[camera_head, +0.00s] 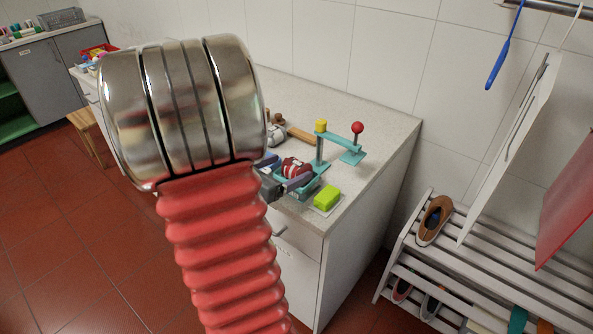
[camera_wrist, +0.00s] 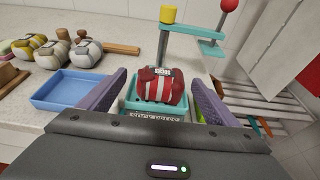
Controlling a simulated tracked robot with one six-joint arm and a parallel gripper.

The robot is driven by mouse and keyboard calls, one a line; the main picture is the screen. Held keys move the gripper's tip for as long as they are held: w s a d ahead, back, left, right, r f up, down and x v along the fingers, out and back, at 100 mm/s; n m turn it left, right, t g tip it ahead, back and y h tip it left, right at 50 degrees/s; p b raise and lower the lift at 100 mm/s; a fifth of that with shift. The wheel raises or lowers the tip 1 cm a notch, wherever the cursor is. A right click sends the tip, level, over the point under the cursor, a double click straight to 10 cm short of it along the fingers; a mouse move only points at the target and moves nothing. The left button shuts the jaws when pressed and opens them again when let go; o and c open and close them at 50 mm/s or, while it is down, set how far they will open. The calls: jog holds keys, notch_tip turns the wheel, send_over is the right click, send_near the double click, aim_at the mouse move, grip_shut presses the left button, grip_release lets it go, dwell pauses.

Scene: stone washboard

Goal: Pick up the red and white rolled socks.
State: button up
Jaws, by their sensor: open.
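The red and white rolled socks (camera_wrist: 160,86) sit in a teal tray with lettering on its front (camera_wrist: 152,115), at the centre of the wrist view. My gripper (camera_wrist: 157,92) is open, with one purple-grey finger on each side of the socks and tray. It holds nothing. In the head view only part of my gripper (camera_head: 284,185) shows beside the socks.
A teal stand with a yellow knob (camera_wrist: 168,15) and a red ball (camera_wrist: 229,6) rises behind the socks. A blue tray (camera_wrist: 70,90) and several other rolled socks (camera_wrist: 54,54) lie to the left. A green block (camera_head: 327,197) is near the counter's (camera_head: 375,140) edge. A shoe rack (camera_head: 465,250) stands right.

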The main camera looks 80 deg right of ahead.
aim_at(292, 167)
jog(key=shift+x, duration=1.65)
jog(key=shift+f, duration=0.1)
jog(key=shift+x, duration=2.6)
jog(key=shift+f, duration=0.1)
jog(key=c, duration=1.2)
